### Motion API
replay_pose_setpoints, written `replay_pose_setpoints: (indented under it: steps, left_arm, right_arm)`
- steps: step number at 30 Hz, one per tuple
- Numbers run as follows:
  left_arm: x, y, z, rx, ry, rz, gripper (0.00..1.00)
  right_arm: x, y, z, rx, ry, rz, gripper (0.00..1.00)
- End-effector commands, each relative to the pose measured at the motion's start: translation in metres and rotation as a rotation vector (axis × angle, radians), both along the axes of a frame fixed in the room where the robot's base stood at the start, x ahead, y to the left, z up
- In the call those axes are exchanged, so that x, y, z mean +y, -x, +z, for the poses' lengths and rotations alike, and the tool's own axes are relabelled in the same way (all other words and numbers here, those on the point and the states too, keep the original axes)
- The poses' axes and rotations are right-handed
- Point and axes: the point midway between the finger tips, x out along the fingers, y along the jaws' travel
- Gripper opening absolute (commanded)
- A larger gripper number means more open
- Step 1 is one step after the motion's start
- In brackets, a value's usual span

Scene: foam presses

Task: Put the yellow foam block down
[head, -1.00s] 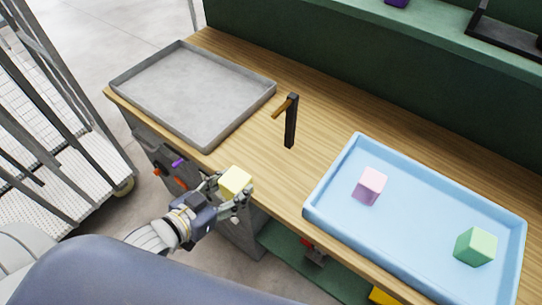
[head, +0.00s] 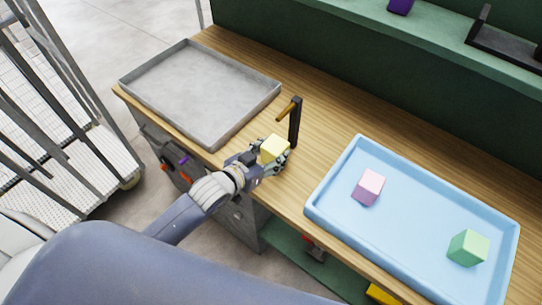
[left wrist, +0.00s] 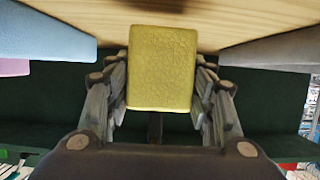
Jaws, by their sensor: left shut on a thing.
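The yellow foam block (head: 275,148) is between the fingers of my left gripper (head: 272,158), over the front part of the wooden bench, just in front of the black post. In the left wrist view the yellow block (left wrist: 162,68) fills the space between the fingers, and my left gripper (left wrist: 160,100) is shut on it. I cannot tell for certain whether the block touches the bench. My right gripper does not show.
An empty grey tray (head: 136,82) lies left on the bench (head: 335,133). A black post (head: 295,122) with a brown arm stands close by. The blue tray (head: 328,222) at right holds a pink block (head: 369,187) and a green block (head: 468,248).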

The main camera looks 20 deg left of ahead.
Motion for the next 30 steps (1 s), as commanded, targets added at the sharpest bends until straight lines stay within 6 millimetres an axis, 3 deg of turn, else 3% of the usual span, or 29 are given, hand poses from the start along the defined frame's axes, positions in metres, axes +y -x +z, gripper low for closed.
replay_pose_setpoints:
  steps: [6, 17, 18, 21, 30]
  left_arm:
    - [0.000, 0.001, -0.023, 0.003, 0.000, -0.001, 0.33]
    - [0.000, 0.001, -0.027, 0.002, 0.000, -0.001, 0.33]
    - [0.000, 0.001, -0.028, 0.001, 0.000, -0.001, 0.52]
    - [0.000, 0.001, -0.027, 0.001, 0.000, -0.001, 0.69]
    - [0.000, 0.001, -0.027, 0.001, 0.000, -0.001, 0.69]
  right_arm:
    - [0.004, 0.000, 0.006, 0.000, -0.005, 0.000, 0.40]
    - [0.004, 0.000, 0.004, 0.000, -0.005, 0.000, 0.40]
    - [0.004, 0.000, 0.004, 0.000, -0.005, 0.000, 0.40]
    - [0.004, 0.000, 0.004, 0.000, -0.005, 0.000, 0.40]
    - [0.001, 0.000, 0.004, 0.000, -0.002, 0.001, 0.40]
